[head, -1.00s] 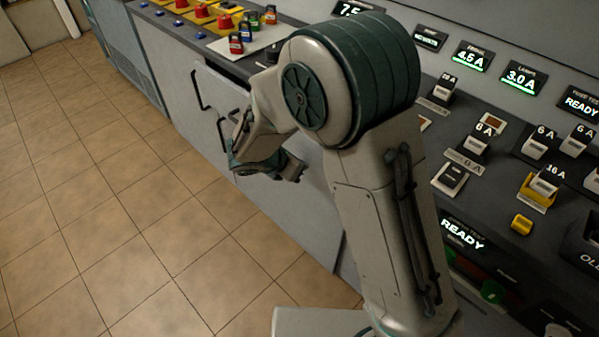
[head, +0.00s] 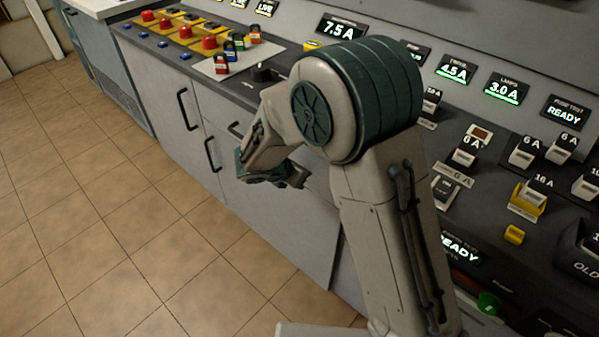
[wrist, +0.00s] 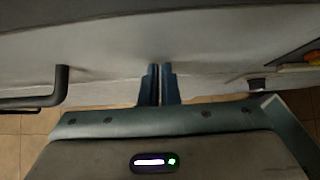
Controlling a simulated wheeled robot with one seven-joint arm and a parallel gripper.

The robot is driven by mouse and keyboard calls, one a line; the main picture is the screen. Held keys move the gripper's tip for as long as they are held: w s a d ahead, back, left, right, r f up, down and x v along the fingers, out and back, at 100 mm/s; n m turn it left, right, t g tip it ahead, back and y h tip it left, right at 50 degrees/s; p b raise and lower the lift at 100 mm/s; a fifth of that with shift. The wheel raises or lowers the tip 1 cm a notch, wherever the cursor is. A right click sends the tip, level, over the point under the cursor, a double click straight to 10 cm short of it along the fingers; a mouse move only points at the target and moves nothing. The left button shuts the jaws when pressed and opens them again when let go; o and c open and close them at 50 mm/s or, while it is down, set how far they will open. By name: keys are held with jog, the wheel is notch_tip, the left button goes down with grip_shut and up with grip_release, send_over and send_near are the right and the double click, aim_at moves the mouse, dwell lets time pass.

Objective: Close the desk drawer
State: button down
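The desk drawer's grey front (head: 222,108) sits under the dark desk top in the head view. No clear gap shows along its top edge, so it looks flush, though my arm hides its right part. A dark bar handle (head: 235,130) shows partly beside my arm. My gripper (wrist: 160,69) has its two blue fingers together, with only a thin slit and nothing between them. The fingertips point at a grey panel (wrist: 220,45) in the wrist view; I cannot tell whether they touch it. In the head view my wrist hides the fingertips.
Cabinet doors with dark handles (head: 187,110) (head: 212,155) stand left of my gripper. A handle (wrist: 62,88) shows at left in the wrist view. Padlocks (head: 236,42) and red buttons (head: 209,42) stand on the desk top. The tiled floor (head: 110,215) at left is clear.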

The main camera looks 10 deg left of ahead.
jog(key=s+a+f+p+v, duration=0.1)
jog(key=f+v, duration=0.1)
jog(key=v, duration=1)
jog(key=shift+s+a+r+p, duration=0.25)
jog(key=shift+s+a+p, duration=0.05)
jog(key=shift+s, duration=0.25)
